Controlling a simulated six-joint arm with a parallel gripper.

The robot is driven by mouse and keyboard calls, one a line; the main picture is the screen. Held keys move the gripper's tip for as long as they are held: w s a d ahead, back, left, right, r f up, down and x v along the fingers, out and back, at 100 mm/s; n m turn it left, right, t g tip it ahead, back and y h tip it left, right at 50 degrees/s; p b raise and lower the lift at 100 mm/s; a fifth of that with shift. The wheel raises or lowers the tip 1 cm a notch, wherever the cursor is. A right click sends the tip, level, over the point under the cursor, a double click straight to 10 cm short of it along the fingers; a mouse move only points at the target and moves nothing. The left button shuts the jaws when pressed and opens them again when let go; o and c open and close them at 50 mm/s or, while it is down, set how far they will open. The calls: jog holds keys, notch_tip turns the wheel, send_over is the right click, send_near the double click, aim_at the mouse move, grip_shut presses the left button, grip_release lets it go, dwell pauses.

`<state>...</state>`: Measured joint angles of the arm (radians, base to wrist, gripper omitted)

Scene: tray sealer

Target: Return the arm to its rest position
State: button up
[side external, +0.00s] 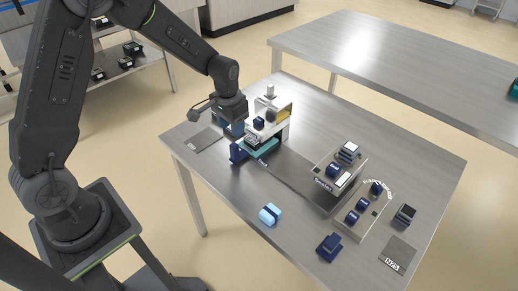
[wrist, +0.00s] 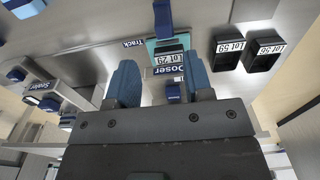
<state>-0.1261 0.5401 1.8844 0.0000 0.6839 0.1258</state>
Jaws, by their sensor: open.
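My gripper (side external: 238,132) is at the left part of the steel table, pointing down beside the doser station (side external: 284,128). In the wrist view its two blue fingers (wrist: 162,82) are spread apart. No object is clearly held between them; the doser's label and a small blue block (wrist: 173,93) show beyond the gap. In the side view the fingertips are partly lost against the blue and teal parts of the doser, so I cannot tell whether they touch anything.
The sealer (side external: 323,185) and a panel with blue blocks (side external: 364,218) stand right of the doser. A light blue block (side external: 270,213) and a dark blue block (side external: 329,247) lie near the front edge. Black lot bins (wrist: 229,52) show in the wrist view.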

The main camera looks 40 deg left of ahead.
jog(key=s+d+r+t, duration=0.1)
jog(key=s+d+r, duration=0.1)
jog(key=s+r, duration=0.45)
jog(key=s+d+r+t, duration=0.1)
jog(key=s+r+t, duration=0.15)
jog(key=r, duration=0.65)
jog(key=s+d+r+t, duration=0.1)
jog(key=s+r, duration=0.1)
jog(key=s, duration=0.4)
jog(key=s+d+r, duration=0.1)
jog(key=s+r, duration=0.2)
jog(key=s, duration=0.4)
jog(key=shift+s+d+t, duration=0.2)
jog(key=shift+s+t, duration=0.1)
jog(key=shift+t, duration=0.05)
jog(key=shift+r, duration=0.1)
jog(key=shift+c, duration=0.2)
